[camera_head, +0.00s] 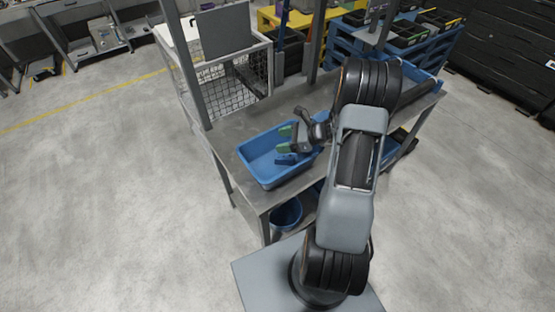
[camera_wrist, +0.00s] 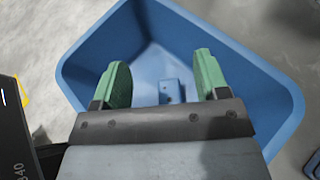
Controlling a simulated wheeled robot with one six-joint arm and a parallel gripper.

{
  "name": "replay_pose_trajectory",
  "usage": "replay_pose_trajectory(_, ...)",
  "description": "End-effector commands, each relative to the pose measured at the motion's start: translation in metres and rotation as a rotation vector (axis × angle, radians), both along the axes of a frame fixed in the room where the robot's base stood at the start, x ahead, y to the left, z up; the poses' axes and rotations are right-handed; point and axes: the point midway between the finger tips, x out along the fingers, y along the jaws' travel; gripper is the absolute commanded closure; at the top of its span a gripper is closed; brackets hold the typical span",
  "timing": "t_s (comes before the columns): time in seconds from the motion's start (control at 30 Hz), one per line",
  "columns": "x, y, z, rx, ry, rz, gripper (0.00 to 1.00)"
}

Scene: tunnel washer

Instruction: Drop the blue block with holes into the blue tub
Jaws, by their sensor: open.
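The blue tub (camera_head: 257,166) stands on a grey metal table, and its walls also fill much of the wrist view (camera_wrist: 264,88). My gripper (camera_head: 285,139) is over the tub, with its two green fingers spread apart and nothing between them. In the wrist view the fingers (camera_wrist: 161,82) frame the tub's inside. The blue block with holes (camera_wrist: 171,91) shows beyond the fingertips, low inside the tub and apart from the fingers. In the head view the block (camera_head: 288,159) shows just below the lower finger. Part of the block's near side is hidden by my gripper in the wrist view.
The grey table (camera_head: 236,131) has bare room behind the tub. A blue bucket (camera_head: 286,214) is below the table. A wire-mesh cage (camera_head: 228,84) stands at the back left. Blue shelving with crates (camera_head: 409,34) is at the back right. Open floor lies at left.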

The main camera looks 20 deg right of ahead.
Motion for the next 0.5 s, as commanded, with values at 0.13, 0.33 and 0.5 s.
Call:
replay_pose_trajectory(0.13, 0.000, 0.000, 0.000, 0.000, 0.000, 0.000, 0.32)
replay_pose_trajectory(0.33, -0.007, -0.014, 0.006, -0.001, -0.002, -0.003, 0.32)
replay_pose_trajectory(0.5, -0.023, -0.041, 0.018, -0.003, -0.003, -0.005, 0.32)
